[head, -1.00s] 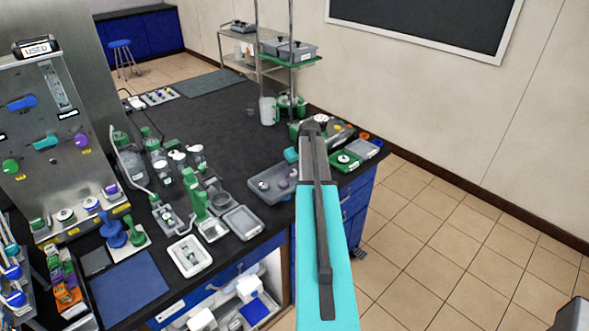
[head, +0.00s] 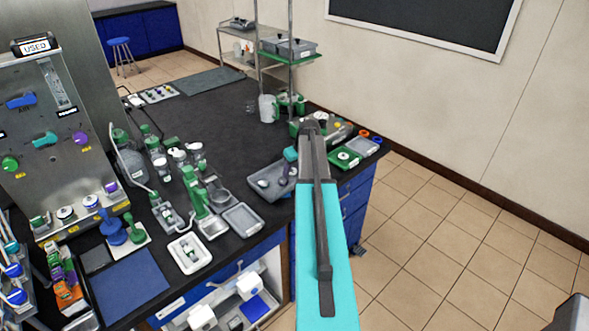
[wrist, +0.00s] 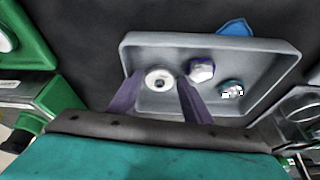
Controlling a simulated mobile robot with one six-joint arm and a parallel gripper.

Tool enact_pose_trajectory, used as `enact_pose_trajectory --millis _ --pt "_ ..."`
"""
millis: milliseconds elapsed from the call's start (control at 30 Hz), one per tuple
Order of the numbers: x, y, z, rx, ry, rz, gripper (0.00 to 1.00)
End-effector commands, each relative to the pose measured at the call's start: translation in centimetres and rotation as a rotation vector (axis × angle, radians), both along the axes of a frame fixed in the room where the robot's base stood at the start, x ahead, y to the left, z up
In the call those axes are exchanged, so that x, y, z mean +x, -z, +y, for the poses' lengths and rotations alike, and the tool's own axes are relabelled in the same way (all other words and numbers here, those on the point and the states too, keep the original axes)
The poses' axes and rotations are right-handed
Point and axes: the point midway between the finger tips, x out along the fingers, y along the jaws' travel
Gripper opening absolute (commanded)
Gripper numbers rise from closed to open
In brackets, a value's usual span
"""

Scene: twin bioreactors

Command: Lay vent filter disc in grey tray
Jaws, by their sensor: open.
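The grey tray (wrist: 260,104) fills the middle of the wrist view; it also shows in the head view (head: 257,188), partly hidden by my arm. A white round disc with a dark centre (wrist: 158,77), which looks like the vent filter disc, is at the tray's left part. My gripper (wrist: 158,84) is open, its two purple-grey fingers apart on either side of the disc; I cannot tell whether they touch it. My fingertips are hidden in the head view. A purple-edged white piece (wrist: 201,69) and a teal-edged white piece (wrist: 231,88) lie in the tray to the right.
A blue piece (wrist: 235,27) sits just beyond the tray. A green tray (head: 345,159) stands right of my arm near the bench edge. A smaller grey tray (head: 242,218) and a white tray (head: 190,254) lie to the left. The dark bench top (head: 225,130) behind is largely clear.

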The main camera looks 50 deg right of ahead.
Motion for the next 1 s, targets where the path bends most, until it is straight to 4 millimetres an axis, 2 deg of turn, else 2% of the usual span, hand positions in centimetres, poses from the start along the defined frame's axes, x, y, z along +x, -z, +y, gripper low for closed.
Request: enact_pose_trajectory --millis 167,367,1000 --pt "-0.2 -0.6 0.0 0.0 0.0 -0.001 0.45" --pt "-0.9 -2.2 0.2 -0.001 0.0 -0.001 0.45" --pt "-3.7 -9.3 0.8 -0.001 0.0 -0.001 0.45"
